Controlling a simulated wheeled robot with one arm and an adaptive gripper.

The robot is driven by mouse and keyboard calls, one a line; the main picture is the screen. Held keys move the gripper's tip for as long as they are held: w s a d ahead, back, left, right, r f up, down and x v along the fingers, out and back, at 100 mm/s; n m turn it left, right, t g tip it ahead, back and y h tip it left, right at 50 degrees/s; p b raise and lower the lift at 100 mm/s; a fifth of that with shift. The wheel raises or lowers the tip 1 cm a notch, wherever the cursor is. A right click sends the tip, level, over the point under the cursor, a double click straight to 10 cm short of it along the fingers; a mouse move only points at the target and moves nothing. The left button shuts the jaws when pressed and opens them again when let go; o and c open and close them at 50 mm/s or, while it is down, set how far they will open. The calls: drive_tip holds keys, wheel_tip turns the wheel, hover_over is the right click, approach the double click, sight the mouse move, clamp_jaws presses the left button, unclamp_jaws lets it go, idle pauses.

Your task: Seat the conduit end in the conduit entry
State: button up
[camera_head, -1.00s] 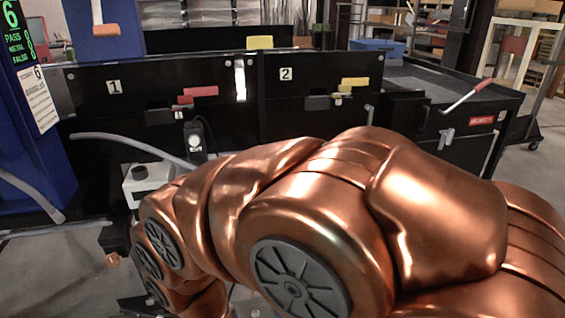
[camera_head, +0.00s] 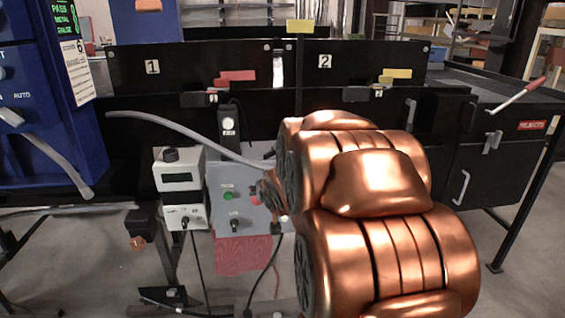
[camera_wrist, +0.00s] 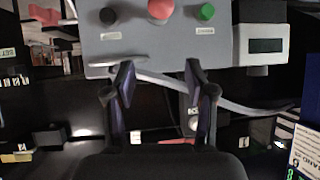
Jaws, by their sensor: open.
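A grey conduit (camera_head: 185,128) runs in the head view from a free-looking end at left, down to the right, toward the grey control box (camera_head: 222,172) beside my arm. In the wrist view the conduit (camera_wrist: 245,104) crosses behind the right finger and shows between the fingers. My gripper (camera_wrist: 158,80) is open there, its fingertips apart just below the control box edge (camera_wrist: 160,66). I cannot tell whether a finger touches the conduit. My gripper is hidden by my arm in the head view. I cannot make out the conduit entry for certain.
A white display unit (camera_head: 182,205) stands left of the control box. Black panels marked 1 (camera_head: 185,68) and 2 (camera_head: 355,62) stand behind. A red-handled lever (camera_head: 520,93) is at right.

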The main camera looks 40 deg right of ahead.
drive_tip(key=w+d+r+m+t+h+b, duration=0.1)
drive_tip(key=d+r+t+b, duration=0.15)
drive_tip(key=d, duration=0.35)
drive_tip(key=d+r+t+h+b, duration=0.1)
drive_tip(key=d+t, duration=0.3)
drive_tip(key=d, duration=0.3)
drive_tip(key=shift+w+a+f+x, duration=0.1)
drive_tip(key=shift+a+x, duration=0.05)
drive_tip(key=shift+x, duration=1.1)
drive_tip(key=shift+w+a+f+x, duration=0.1)
drive_tip(key=shift+a+x, duration=0.05)
drive_tip(key=shift+x, duration=1.15)
drive_tip(key=shift+w+a+x, duration=0.1)
drive_tip(key=shift+a+x, duration=0.1)
drive_tip(key=shift+x, duration=1.05)
clamp_jaws()
